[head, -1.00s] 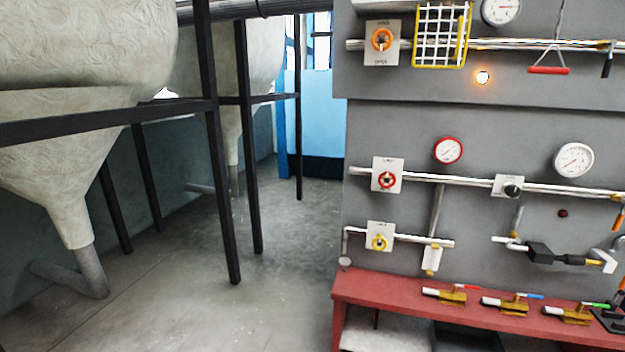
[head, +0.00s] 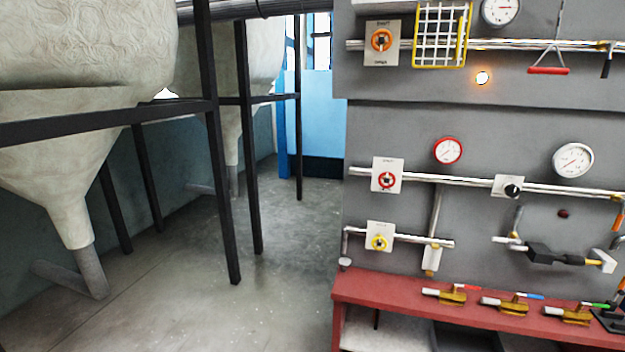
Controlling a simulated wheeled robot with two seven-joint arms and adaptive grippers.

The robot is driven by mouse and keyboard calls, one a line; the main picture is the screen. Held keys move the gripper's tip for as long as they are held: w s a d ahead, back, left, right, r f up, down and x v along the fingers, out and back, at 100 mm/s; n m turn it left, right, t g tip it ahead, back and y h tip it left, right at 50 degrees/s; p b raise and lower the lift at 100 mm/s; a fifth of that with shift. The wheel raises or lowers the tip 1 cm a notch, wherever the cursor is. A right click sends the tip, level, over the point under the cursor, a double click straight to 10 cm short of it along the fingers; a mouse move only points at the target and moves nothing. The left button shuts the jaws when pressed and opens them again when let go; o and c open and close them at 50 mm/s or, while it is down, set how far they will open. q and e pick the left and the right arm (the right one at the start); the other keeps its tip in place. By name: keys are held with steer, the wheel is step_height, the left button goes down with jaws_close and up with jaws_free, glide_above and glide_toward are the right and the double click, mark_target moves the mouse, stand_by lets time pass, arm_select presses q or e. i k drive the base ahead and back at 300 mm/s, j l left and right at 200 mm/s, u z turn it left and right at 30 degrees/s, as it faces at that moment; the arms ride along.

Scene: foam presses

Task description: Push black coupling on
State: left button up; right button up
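A black coupling (head: 540,253) shows at the lower right of the grey panel, by the end of a short pale pipe (head: 508,242). A dark cylinder (head: 573,259) with a brass part (head: 593,262) and a white angled end piece (head: 606,261) lies in line to its right. The parts are too small to tell whether the coupling is fully seated or a gap remains.
A red bench (head: 430,305) below the panel carries several brass valves (head: 452,296) with coloured handles. Gauges, valve plates and a yellow-rimmed wire basket (head: 440,35) are on the panel. Open floor (head: 285,270) lies left of the bench, beside hoppers on dark posts.

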mark_target(576, 260)
steer(key=z, duration=1.7)
